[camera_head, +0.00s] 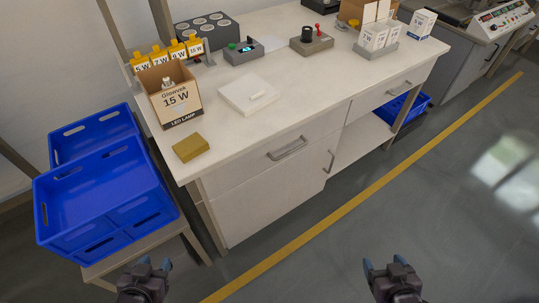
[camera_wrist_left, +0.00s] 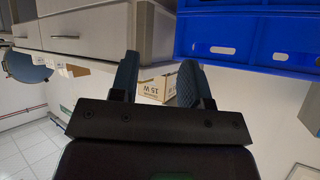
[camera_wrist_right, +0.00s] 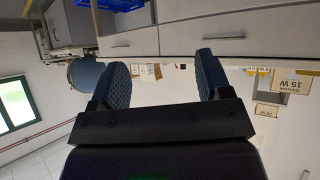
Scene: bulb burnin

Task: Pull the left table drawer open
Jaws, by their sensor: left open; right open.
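The left table drawer (camera_head: 270,157) is closed, its pale front flush under the worktop. Its bar handle (camera_head: 287,148) sits in the middle of the front. In the right wrist view, which looks upside down, this handle (camera_wrist_right: 222,38) shows at the top, beyond the fingers. My left gripper (camera_head: 156,265) is open and empty at the bottom of the head view, lower left of the drawer and apart from it. My right gripper (camera_head: 384,264) is open and empty at the bottom, lower right of the drawer and apart from it.
Blue crates (camera_head: 110,205) stand on a low stand left of the table. A tan block (camera_head: 190,147) and a lamp box (camera_head: 172,100) sit near the worktop's left end. A cabinet door (camera_head: 265,195) is below the drawer. The floor before the table is clear.

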